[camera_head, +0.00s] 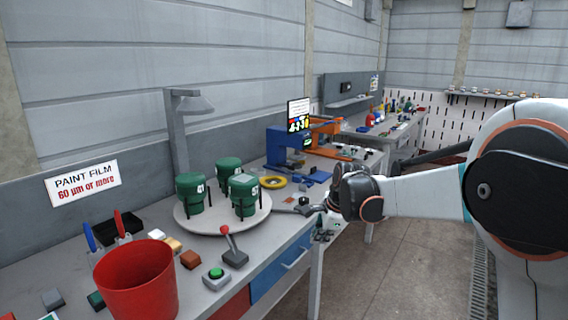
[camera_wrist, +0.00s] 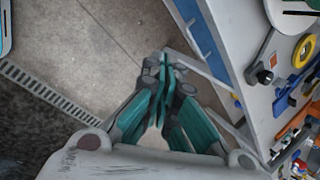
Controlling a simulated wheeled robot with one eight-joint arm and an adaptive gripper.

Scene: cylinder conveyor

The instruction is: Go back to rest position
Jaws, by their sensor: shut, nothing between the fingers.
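My gripper (camera_head: 324,221) is at the end of my outstretched arm in the head view, beside the front edge of the workbench (camera_head: 262,256). In the wrist view my gripper (camera_wrist: 167,68) has its fingers together and nothing between them. It points down past the bench edge, over the concrete floor. It touches nothing that I can see.
A round white turntable (camera_head: 222,223) holds several green cylinders, one of them (camera_head: 243,194) nearest the gripper. The floor (camera_head: 412,262) is clear.

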